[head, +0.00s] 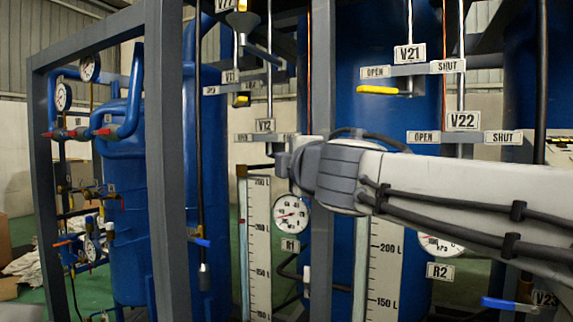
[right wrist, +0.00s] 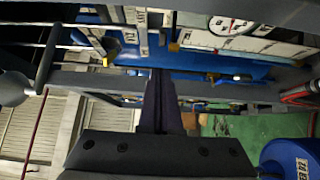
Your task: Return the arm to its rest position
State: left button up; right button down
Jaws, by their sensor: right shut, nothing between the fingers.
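My right arm (head: 450,185) reaches in from the right in the head view and crosses in front of the rig. Its wrist end is near the V12 label (head: 265,126) and the R1 gauge (head: 291,215). In the right wrist view my right gripper (right wrist: 160,75) has its dark fingers together, with nothing held. The fingers point toward the blue tank and the valve plates; I cannot tell how close they are. The fingers are not clear in the head view. My left gripper is not in view.
Grey frame posts (head: 166,160) stand ahead of blue tanks (head: 124,200). The V21 valve has a yellow handle (head: 378,90) beside its OPEN plate. Level scales (head: 258,245) stand below the arm. A blue drum (right wrist: 290,160) shows at the wrist view's lower right.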

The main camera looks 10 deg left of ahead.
jog(key=s+d+f+m+g+h, duration=0.2)
jog(key=d+f+m, duration=0.1)
jog(key=f, duration=0.5)
jog(key=s+d+f+m+g+h, duration=0.2)
jog(key=d+f+m, duration=0.1)
jog(key=f, duration=0.5)
jog(key=s+d+f+m+g+h, duration=0.2)
jog(key=d+f+m, duration=0.15)
jog(key=f, duration=0.45)
jog(key=s+d+f+m+g+h, duration=0.1)
jog(key=s+d+f+m+g, duration=0.35)
jog(key=s+f, duration=0.55)
jog(key=s+d+f+m+g+h, duration=0.1)
jog(key=s+d+f+m+g, duration=0.3)
jog(key=s+f, duration=0.7)
notch_tip(320, 180, up, 18)
jog(key=s+n+g+p, duration=0.1)
jog(key=p, duration=1.5)
jog(key=shift+a+r, duration=0.2)
jog(key=shift+r, duration=0.05)
jog(key=shift+s, duration=0.1)
